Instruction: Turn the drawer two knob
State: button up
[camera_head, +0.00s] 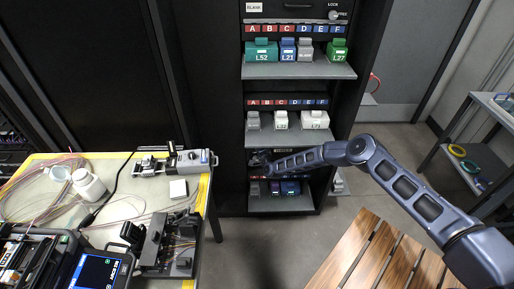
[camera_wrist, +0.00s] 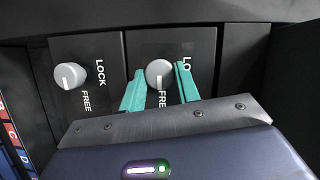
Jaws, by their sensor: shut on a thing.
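In the wrist view, a round light-grey knob (camera_wrist: 159,72) sits on a dark plate with white lettering, LOCK partly cut off and FREE partly covered. The two teal fingers of my gripper (camera_wrist: 160,76) stand on either side of this knob, shut on it. A second similar knob (camera_wrist: 69,76), with LOCK and FREE beside it, is to the left, apart from the fingers. In the head view my gripper (camera_head: 259,159) is at the cabinet front, near the lower shelves, and the arm hides the knobs there. I cannot read which drawer the held knob belongs to.
The cabinet's top shelf (camera_head: 300,71) is pulled out with several labelled cassettes; a middle shelf (camera_head: 290,137) stands below. A top knob (camera_head: 333,15) shows at upper right. A yellow-edged table (camera_head: 206,190) with equipment is at left, a slatted wooden surface (camera_head: 350,255) at lower right.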

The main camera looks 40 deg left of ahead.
dwell(0.3)
jog(key=o, duration=1)
jog(key=v, duration=1)
jog(key=shift+s+d, duration=0.1)
jog(key=shift+d, duration=0.3)
